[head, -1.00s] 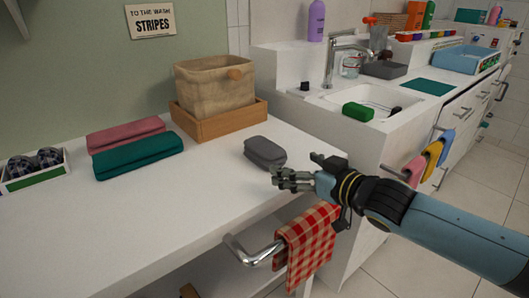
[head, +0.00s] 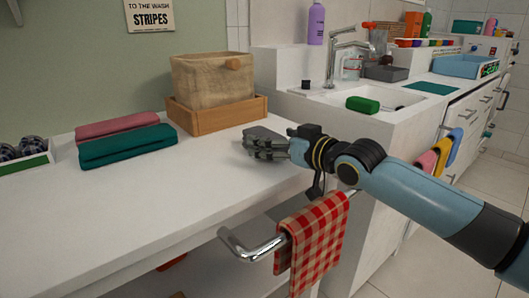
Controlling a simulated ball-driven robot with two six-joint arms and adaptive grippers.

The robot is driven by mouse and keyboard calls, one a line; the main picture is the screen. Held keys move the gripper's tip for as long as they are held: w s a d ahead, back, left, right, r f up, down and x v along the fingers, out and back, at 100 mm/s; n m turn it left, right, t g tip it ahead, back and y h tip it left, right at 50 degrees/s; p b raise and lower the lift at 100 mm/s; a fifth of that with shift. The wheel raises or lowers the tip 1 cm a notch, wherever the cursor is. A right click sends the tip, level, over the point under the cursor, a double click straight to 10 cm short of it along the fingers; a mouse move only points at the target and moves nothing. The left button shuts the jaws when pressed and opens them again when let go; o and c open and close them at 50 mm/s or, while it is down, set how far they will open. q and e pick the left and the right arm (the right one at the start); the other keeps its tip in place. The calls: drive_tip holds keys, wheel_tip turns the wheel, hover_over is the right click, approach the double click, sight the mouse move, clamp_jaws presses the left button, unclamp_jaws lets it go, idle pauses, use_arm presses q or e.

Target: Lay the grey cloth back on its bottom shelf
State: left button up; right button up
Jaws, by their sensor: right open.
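The grey cloth (head: 259,132), a small folded bundle, lies on the white worktop (head: 180,195) near its right end, in front of the basket. My right gripper (head: 256,149) reaches in from the right and is open at the cloth. Its fingers overlap the cloth's near side and hide much of it; I cannot tell whether they touch it. My left gripper is not in view. Below the worktop is a shadowed space; no bottom shelf shows clearly there.
A beige basket (head: 212,78) sits in a wooden tray (head: 215,116). Folded pink (head: 117,125) and teal (head: 128,146) cloths lie to its left. A rail (head: 255,248) with a red checked towel (head: 312,240) juts from the front. The worktop's front middle is clear.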

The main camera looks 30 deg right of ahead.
drive_tip(key=w, duration=0.2)
drive_tip(key=shift+w+a+f+b, duration=0.1)
drive_tip(key=shift+w+f+b, duration=0.25)
drive_tip(key=shift+f+b, duration=0.05)
drive_tip(key=c, duration=1.3)
drive_tip(key=shift+r+p, duration=0.25)
drive_tip(key=shift+p, duration=0.05)
